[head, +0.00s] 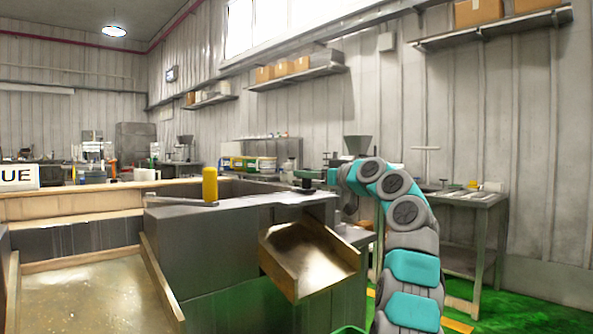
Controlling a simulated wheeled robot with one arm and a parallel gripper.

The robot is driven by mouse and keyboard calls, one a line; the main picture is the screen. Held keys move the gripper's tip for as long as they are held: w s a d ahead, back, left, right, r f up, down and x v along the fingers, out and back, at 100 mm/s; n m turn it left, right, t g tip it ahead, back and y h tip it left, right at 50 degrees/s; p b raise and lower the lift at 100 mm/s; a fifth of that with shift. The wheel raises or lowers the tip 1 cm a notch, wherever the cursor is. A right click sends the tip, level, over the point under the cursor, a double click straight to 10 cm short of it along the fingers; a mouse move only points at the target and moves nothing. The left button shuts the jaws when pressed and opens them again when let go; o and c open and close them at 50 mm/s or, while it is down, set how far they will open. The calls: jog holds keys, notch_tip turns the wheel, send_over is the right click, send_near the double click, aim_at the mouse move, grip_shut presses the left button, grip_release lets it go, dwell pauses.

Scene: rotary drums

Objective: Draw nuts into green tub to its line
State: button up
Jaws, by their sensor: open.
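A steel chute (310,262) slopes down from the front of the grey drum housing (205,250). Its trough is bare, and no nuts can be made out on it. A green rim (349,330), which looks like the tub's, just shows at the bottom edge below the chute. The tub's inside and its line are out of view. My gripper (322,182) is open at the housing's top right, close to a small dark knob (307,185) on the ledge. I cannot tell whether they touch. A yellow upright cylinder (210,185) stands on the housing top.
A steel bench (470,205) is at right. Several tubs (250,164) stand at the back.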

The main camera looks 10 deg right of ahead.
jog(key=p+x, duration=0.1)
jog(key=x, duration=0.2)
jog(key=shift+w+a+r+p, duration=0.1)
jog(key=shift+w+r+p, duration=0.15)
jog(key=shift+p, duration=0.15)
jog(key=shift+w+a+f, duration=0.25)
jog(key=shift+w+f, duration=0.05)
jog(key=shift+w, duration=0.1)
grip_shut()
dwell(0.8)
